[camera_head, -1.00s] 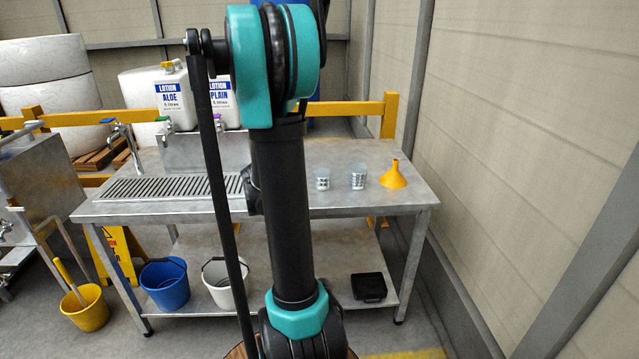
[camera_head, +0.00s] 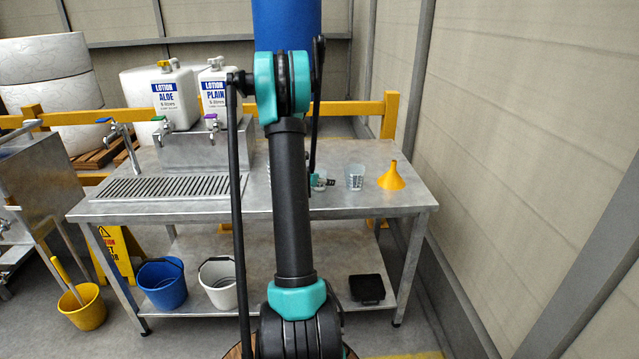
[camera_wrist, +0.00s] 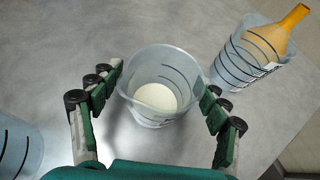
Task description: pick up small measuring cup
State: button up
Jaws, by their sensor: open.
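In the wrist view a clear measuring cup (camera_wrist: 158,92) with dark graduation lines stands upright on the steel table. My gripper (camera_wrist: 163,84) is open around it, one finger on each side, with small gaps to the cup wall. In the head view this cup (camera_head: 317,183) is partly hidden by my arm and gripper. Another clear cup (camera_wrist: 238,60) stands to its right and looks taller; it also shows in the head view (camera_head: 354,177). Part of a third clear cup (camera_wrist: 15,150) shows at the wrist view's left edge.
A yellow funnel (camera_head: 391,177) stands right of the cups; its spout (camera_wrist: 295,17) shows in the wrist view. Lotion containers (camera_head: 175,98) and a drain grate (camera_head: 165,187) are on the left of the table (camera_head: 405,200). The table front is clear.

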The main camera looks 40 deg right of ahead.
jog(key=shift+x, duration=1.4)
jog(key=shift+c, duration=0.4)
jog(key=c, duration=1.3)
